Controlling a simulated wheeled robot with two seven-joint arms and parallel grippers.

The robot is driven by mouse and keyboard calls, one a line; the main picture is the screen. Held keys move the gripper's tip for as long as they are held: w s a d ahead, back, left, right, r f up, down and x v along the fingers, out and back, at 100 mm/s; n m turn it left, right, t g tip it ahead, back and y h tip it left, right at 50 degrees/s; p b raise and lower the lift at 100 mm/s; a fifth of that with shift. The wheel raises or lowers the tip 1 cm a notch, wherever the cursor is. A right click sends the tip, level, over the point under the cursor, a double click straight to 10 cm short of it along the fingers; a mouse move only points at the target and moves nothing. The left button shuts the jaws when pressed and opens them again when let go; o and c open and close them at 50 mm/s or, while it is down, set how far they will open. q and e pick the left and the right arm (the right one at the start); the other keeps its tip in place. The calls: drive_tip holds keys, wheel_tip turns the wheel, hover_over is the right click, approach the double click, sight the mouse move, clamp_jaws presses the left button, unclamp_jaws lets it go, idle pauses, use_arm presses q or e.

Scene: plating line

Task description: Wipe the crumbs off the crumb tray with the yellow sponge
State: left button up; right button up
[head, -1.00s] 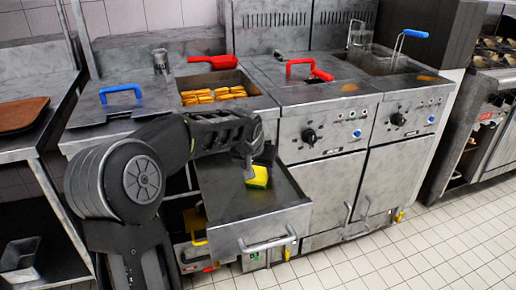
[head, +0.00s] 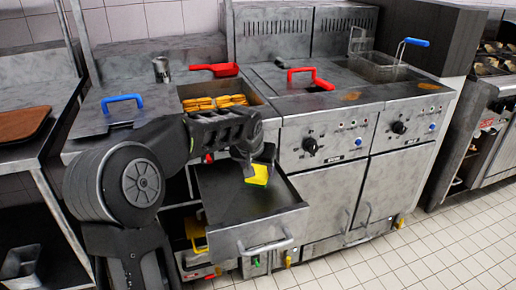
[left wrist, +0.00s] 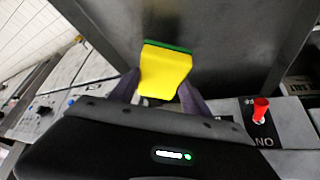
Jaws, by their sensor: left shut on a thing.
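The yellow sponge (head: 257,174) has a green scouring side. My left gripper (head: 246,157) is shut on it and holds it over the back right part of the crumb tray (head: 225,212). The sponge also shows in the left wrist view (left wrist: 165,72), between the two fingers, with its green edge at the far side. The crumb tray is a grey metal drawer pulled out below the fry station. I cannot tell whether the sponge touches the tray floor. No crumbs can be made out. My right gripper is not in view.
The tray's front handle (head: 266,243) faces the tiled floor. Behind the tray is a bin of fries (head: 215,101) with a red scoop (head: 215,69). A lid with a blue handle (head: 122,100) lies left of it. Fryers (head: 325,150) stand close on the right.

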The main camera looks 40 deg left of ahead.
use_arm(q)
drive_tip(key=shift+a+r+p, duration=0.1)
drive_tip(key=shift+r+p, duration=0.45)
drive_tip(key=shift+r, duration=0.35)
drive_tip(key=shift+r+p, duration=1.1)
drive_tip(key=shift+r, duration=0.45)
